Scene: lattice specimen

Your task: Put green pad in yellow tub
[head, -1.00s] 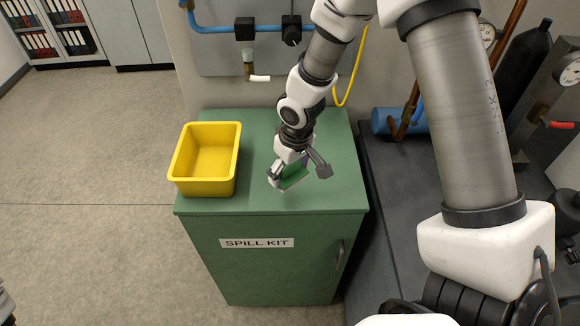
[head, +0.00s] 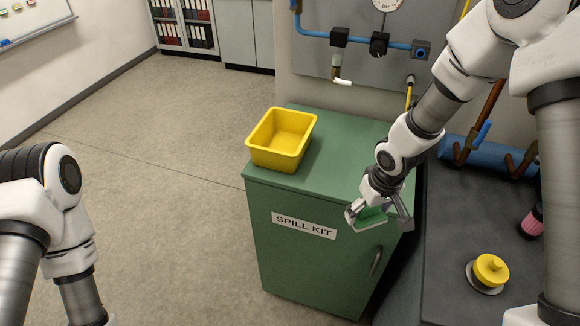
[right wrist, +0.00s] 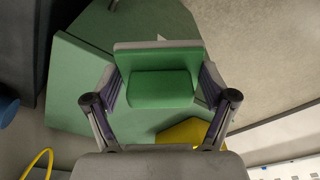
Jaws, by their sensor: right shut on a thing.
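The yellow tub (head: 284,160) stands on the left part of the green SPILL KIT cabinet top in the head view. It looks empty. A corner of it shows in the right wrist view (right wrist: 184,133). My right gripper (head: 374,217) is shut on the green pad (right wrist: 160,88), which sits between both fingers in the wrist view. In the head view the pad (head: 371,216) is partly hidden by the fingers, at the cabinet's front right edge, to the right of the tub. My left arm shows at the left edge of the head view, but its gripper is out of the picture.
The green cabinet top (head: 335,160) is otherwise clear beside the tub. A wall panel with blue pipe (head: 357,43) and valves stands behind it. A dark bench (head: 455,240) with a yellow knob (head: 490,270) is at the right. Open floor lies at the left.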

